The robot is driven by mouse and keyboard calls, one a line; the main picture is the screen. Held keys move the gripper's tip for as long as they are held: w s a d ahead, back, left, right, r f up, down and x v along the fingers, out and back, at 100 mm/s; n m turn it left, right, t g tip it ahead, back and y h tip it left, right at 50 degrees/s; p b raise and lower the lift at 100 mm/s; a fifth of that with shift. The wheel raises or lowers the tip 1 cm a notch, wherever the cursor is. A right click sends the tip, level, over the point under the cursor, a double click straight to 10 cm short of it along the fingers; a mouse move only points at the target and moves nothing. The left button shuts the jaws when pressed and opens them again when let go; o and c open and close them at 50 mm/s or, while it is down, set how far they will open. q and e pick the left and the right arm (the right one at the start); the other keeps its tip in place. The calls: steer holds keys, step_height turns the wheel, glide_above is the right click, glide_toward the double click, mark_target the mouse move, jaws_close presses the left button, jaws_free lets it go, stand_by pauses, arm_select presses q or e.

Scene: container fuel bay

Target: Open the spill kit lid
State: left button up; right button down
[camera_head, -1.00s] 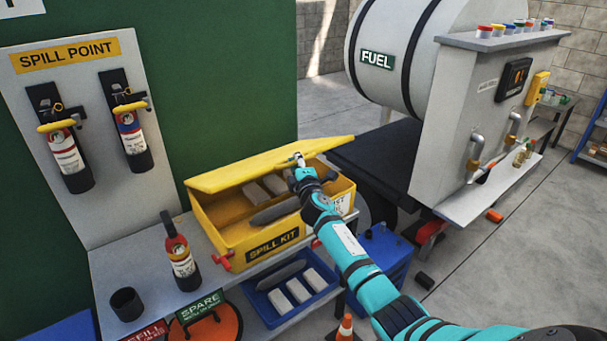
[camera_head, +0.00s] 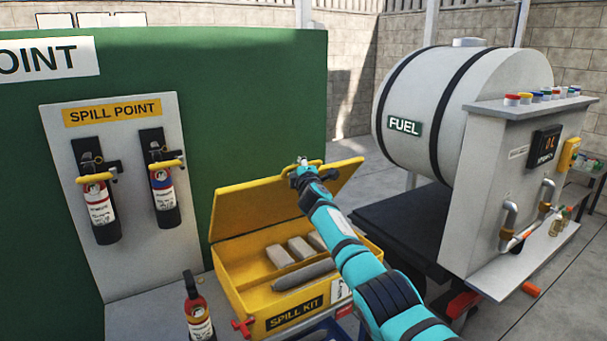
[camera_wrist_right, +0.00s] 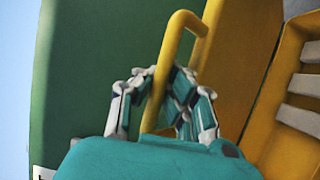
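Grey pads and a dark grey roll show inside. My right gripper (camera_head: 303,166) is at the lid's top edge. In the right wrist view, the yellow lid handle (camera_wrist_right: 182,48) passes between the fingers of this gripper (camera_wrist_right: 160,82), which close in on it from both sides. The fingertips are partly hidden behind the handle. My right forearm covers the box's right part. My left gripper is not in view.
Two extinguishers (camera_head: 98,210) hang on the spill point board (camera_head: 130,245). The green wall (camera_head: 250,110) is behind the lid. The fuel tank (camera_head: 455,105) and its pump cabinet (camera_head: 500,180) stand to the right.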

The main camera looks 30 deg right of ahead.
steer(key=shift+r, duration=0.3)
steer(key=c, duration=1.4)
jaws_free()
steer(key=shift+s+r, duration=0.1)
steer(key=shift+s, duration=0.1)
steer(key=shift+o, duration=0.3)
steer(key=shift+w+f, duration=0.1)
steer(key=shift+f, duration=0.1)
steer(key=shift+s, duration=0.55)
steer(key=v, duration=1.1)
steer(key=shift+a, duration=0.15)
